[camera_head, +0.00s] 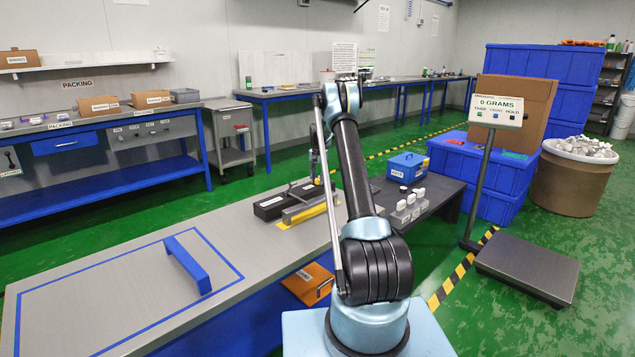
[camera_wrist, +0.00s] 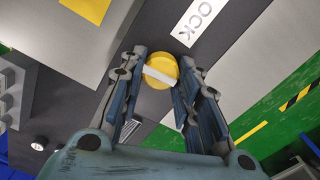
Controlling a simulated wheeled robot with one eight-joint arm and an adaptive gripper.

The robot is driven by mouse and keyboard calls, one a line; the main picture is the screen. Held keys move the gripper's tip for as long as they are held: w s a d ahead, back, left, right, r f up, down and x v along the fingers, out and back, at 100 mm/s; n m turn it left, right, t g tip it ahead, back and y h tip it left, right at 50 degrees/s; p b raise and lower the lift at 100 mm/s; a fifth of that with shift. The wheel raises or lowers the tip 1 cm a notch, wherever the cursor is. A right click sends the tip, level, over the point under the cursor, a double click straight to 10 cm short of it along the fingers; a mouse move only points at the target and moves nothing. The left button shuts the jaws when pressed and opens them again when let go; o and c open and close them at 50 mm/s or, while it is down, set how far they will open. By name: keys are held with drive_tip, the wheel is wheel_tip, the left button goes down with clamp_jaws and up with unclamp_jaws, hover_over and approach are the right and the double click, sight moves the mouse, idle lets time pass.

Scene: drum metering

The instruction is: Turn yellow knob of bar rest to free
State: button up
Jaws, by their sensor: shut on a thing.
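The yellow knob (camera_wrist: 157,61) is round with a pale bar across its face, and it shows in the wrist view. My gripper (camera_wrist: 164,66) has its two fingers on either side of the knob and is shut on it. A white label (camera_wrist: 199,18) whose visible letters read "OCK" lies just beyond the knob. The pale bar slants, its right end lower in the picture. In the head view the bar rest (camera_head: 305,212) is a grey bar-shaped piece with yellow parts on the bench, and my arm partly hides it. The knob cannot be made out clearly there.
A black case (camera_head: 272,207) lies beside the bar rest. A blue box (camera_head: 406,167) and a grey block with white-topped pieces (camera_head: 408,208) stand to the right. A blue handle (camera_head: 187,264) rises from the bench at left. A scale platform (camera_head: 528,266) stands on the floor.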

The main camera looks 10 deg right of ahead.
drive_tip(key=shift+m, duration=0.5)
drive_tip(key=o, duration=1.1)
wheel_tip(320, 180, up, 12)
drive_tip(key=shift+f, duration=0.1)
